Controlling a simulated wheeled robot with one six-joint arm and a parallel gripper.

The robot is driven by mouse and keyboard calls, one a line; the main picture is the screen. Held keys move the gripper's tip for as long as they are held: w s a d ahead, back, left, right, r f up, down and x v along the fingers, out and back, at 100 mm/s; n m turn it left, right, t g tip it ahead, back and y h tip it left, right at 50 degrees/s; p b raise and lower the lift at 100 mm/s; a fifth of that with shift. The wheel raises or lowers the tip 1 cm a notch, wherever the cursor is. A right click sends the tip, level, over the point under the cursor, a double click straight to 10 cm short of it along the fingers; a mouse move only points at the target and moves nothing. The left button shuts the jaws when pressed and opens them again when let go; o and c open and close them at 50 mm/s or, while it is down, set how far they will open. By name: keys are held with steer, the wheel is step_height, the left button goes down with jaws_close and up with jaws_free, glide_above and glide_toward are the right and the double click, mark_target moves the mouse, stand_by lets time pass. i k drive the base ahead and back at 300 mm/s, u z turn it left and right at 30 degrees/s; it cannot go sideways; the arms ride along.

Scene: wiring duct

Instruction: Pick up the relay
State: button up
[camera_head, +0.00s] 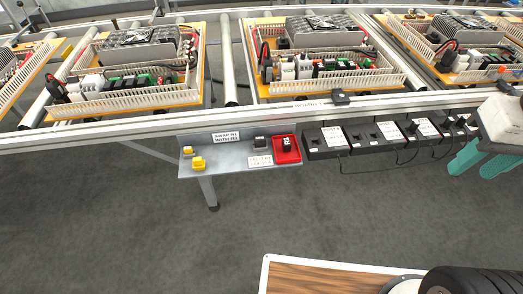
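A small dark block with a white marking, which looks like a relay (286,144), sits in a red tray (295,157) at the right end of a grey shelf. A second dark block (260,142) stands just left of the tray, behind a white label; I cannot tell for certain which one is the relay. My gripper (472,172) is at the right edge, with teal fingers pointing down and left. The fingers are apart, with nothing seen between them. It is well to the right of the red tray.
The grey shelf (222,165) also holds two yellow pieces (198,163) and a sign. Several black boxes with cables (325,141) hang along the rail between tray and gripper. Behind, a roller conveyor carries wiring panels (322,85). Open floor (120,230) lies in front.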

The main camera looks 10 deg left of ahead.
mark_target(259, 142)
steer(key=z, duration=0.65)
steer(key=i, duration=0.7)
steer(key=u, duration=2.85)
